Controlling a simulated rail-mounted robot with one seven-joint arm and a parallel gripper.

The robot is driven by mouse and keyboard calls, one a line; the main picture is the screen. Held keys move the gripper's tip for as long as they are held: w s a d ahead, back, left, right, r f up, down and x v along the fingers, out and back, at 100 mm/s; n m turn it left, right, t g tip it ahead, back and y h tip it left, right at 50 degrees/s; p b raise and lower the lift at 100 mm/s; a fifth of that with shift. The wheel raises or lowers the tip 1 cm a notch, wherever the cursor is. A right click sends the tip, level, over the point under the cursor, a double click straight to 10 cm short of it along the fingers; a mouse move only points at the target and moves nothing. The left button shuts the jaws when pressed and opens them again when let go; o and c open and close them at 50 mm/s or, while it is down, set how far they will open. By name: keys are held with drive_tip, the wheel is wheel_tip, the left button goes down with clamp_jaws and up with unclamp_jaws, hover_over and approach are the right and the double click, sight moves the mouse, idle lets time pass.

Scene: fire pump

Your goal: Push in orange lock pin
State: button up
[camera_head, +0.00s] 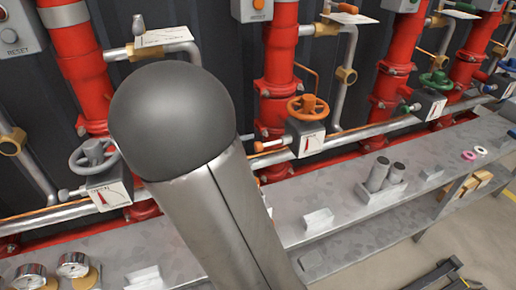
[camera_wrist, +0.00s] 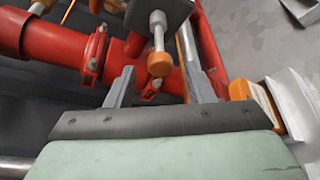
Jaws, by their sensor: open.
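The orange lock pin (camera_head: 270,146) sticks out to the left of the valve box under the orange handwheel (camera_head: 308,108) in the head view. In the wrist view the pin shows as a round orange knob (camera_wrist: 159,65) on a silver shaft (camera_wrist: 158,32). My gripper (camera_wrist: 160,86) is open and empty, with one finger on each side of the knob in the picture. The knob appears ahead of the fingers; I cannot tell whether anything touches. In the head view my arm hides the gripper.
Red pipes (camera_head: 281,60) with grey, green and other valves stand along the dark wall. A silver pipe (camera_head: 360,133) runs behind a grey shelf (camera_head: 345,185) holding two cylinders (camera_head: 378,172). An orange-and-white object (camera_wrist: 258,98) is close to the right finger in the wrist view.

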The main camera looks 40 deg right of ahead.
sight(255, 148)
drive_tip(key=shift+x, duration=2.1)
clamp_jaws()
drive_tip(key=shift+s+d+b, duration=0.3)
drive_tip(key=shift+d+b, duration=0.05)
drive_tip(key=shift+d, duration=0.4)
drive_tip(key=shift+s+d+b, duration=0.3)
drive_tip(key=shift+d+b, duration=0.05)
drive_tip(key=shift+d, duration=0.45)
unclamp_jaws()
drive_tip(key=shift+d, duration=0.1)
drive_tip(key=p+v, duration=0.2)
drive_tip(key=v, duration=1.5)
drive_tip(key=shift+a, duration=0.25)
drive_tip(key=shift+w+r, duration=0.1)
drive_tip(key=shift+r, duration=0.1)
